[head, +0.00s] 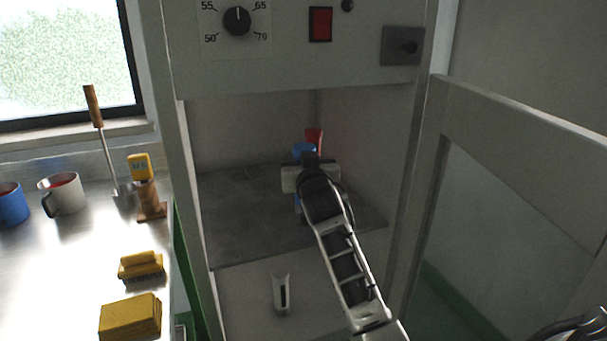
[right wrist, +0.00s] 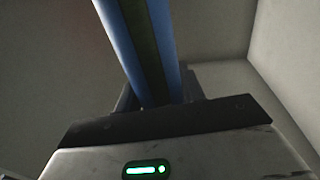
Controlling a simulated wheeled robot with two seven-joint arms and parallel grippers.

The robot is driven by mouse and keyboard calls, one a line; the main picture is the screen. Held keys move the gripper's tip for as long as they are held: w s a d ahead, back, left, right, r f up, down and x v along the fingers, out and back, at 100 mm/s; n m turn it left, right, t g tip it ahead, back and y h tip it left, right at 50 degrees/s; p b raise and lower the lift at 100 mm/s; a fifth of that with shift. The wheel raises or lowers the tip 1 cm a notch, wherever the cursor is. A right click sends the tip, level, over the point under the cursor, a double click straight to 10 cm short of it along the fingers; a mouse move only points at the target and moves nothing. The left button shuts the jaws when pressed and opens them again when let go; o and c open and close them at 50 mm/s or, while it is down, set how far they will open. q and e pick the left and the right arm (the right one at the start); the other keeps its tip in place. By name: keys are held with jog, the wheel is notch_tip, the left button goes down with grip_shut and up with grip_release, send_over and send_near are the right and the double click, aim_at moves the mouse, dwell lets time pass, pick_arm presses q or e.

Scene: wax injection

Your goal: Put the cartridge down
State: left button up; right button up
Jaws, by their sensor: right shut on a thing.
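The cartridge (head: 303,148) is blue and is inside the open chamber of the cabinet, mostly hidden behind my right gripper (head: 309,161). In the right wrist view the cartridge (right wrist: 146,45) is a long blue body with a dark stripe, standing between the fingers of my right gripper (right wrist: 158,95), which is shut on it. A red piece (head: 314,137) shows just behind it; I cannot tell whether it belongs to the cartridge. The grey chamber floor (head: 245,215) lies below. Whether the cartridge's lower end touches the floor is hidden. My left gripper is not in view.
Chamber walls close in at left, back and right, with a panel bearing a dial (head: 237,20) and red switch (head: 320,24) above. An open door (head: 520,180) stands at the right. The left bench holds mugs (head: 62,194) and yellow blocks (head: 130,317). The chamber floor's left part is clear.

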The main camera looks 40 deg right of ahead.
jog(key=shift+d+f, duration=0.1)
jog(key=shift+f, duration=1.6)
jog(key=o, duration=1.2)
jog(key=shift+f, duration=0.15)
